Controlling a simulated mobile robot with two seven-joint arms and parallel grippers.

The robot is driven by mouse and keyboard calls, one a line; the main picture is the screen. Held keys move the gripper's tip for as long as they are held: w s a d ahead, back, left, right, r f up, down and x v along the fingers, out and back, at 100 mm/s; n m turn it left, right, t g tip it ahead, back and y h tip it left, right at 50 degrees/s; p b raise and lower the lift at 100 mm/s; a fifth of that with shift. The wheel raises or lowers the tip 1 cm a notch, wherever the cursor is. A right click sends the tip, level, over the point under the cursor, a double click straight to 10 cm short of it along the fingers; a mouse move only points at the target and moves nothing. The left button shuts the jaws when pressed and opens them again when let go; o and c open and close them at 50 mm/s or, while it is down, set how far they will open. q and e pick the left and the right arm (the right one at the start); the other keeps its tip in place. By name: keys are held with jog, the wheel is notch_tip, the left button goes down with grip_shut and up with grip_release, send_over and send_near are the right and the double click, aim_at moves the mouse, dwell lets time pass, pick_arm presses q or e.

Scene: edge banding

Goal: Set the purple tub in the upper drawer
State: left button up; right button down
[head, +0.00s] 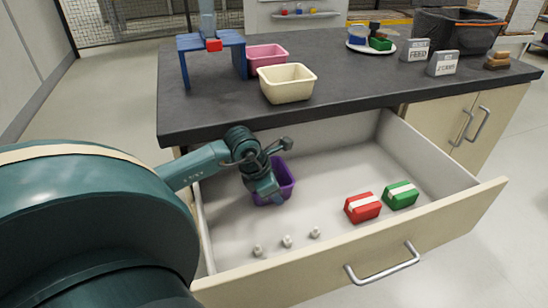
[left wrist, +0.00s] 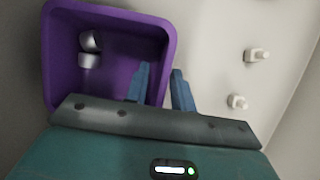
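The purple tub (head: 287,178) stands in the open upper drawer (head: 330,240), towards its back left. In the left wrist view the tub (left wrist: 160,45) holds small silver cylinder-like pieces (left wrist: 89,48). My left gripper (head: 272,196) is down in the drawer at the tub and partly hides it. In the left wrist view its fingers (left wrist: 160,82) straddle the tub's side wall, one inside and one outside. A gap shows between the inner finger and the rim, so they look open. My right gripper is not in view.
The drawer also holds a red box (head: 363,207), a green box (head: 401,195) and small white knobs (head: 287,241). A cream tub (head: 287,84), a pink tub (head: 266,56) and a blue stand (head: 210,42) are on the dark countertop (head: 350,75). The drawer's middle is clear.

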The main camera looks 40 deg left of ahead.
pick_arm(q)
jog(key=shift+r, duration=0.1)
